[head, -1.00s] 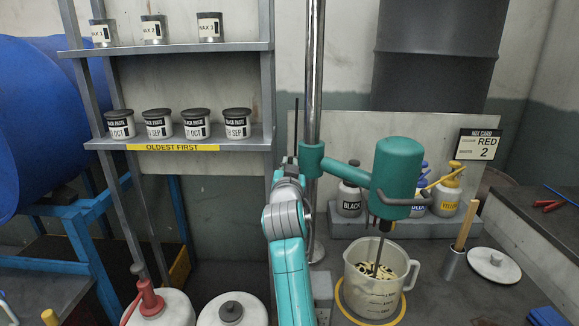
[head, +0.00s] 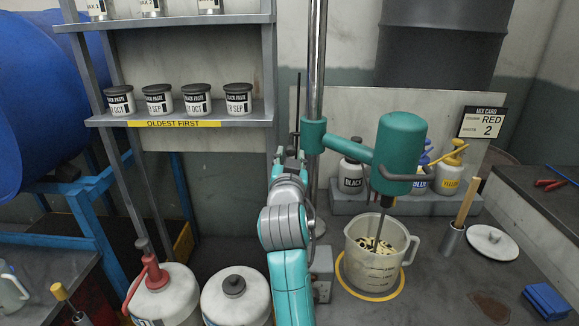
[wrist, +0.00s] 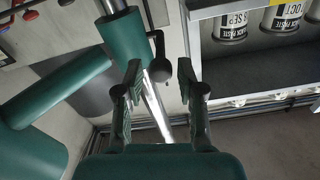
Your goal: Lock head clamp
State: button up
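The green mixer head (head: 400,150) hangs from a side arm on a green collar (head: 313,135) around a shiny steel column (head: 318,60). Its stirrer dips into the clear jug (head: 360,265). In the wrist view, a dark clamp lever (wrist: 159,62) with a rounded end sticks out beside the collar (wrist: 124,30) and column. My gripper (wrist: 162,80) is open, with the lever's end showing between its fingertips; no contact is visible. In the head view my gripper (head: 289,160) is just left of the column, below the collar. The lever is hard to make out there.
Paste tubs (head: 198,98) stand on a shelf (head: 250,112) at upper left. Pump bottles (head: 452,172) stand behind the jug. White lidded tubs (head: 234,300) are at front left. A stick in a metal cup (head: 453,235) and a lid (head: 492,243) are to the right.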

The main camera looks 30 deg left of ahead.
jog(key=shift+v, duration=2.2)
